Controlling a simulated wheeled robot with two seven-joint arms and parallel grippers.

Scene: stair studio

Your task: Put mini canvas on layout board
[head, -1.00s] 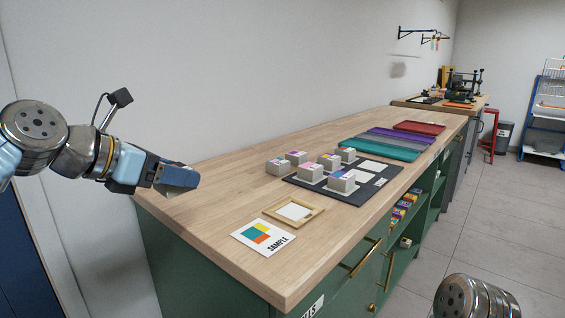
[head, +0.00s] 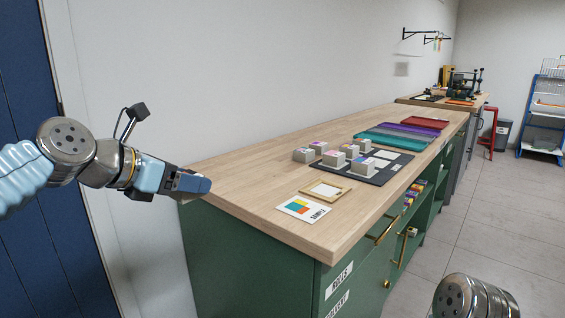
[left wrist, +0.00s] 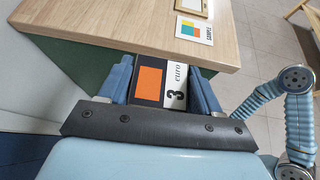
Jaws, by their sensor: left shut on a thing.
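My left gripper (head: 195,185) is beyond the near left corner of the worktop in the head view. In the left wrist view its blue fingers (left wrist: 155,80) are shut on a flat-faced thing, apparently a mini canvas (left wrist: 150,83), with an orange square, black surround and white "3 euro" strip. It is hardly visible in the head view. The layout board (head: 399,161) is a dark mat with pale spots on the worktop. My right gripper is out of view.
The wooden worktop (head: 250,170) has free room at its near left. A small wooden frame (head: 344,196) and a SAMPLE card (head: 290,209) lie near the front corner. The green cabinet (head: 260,260) is below.

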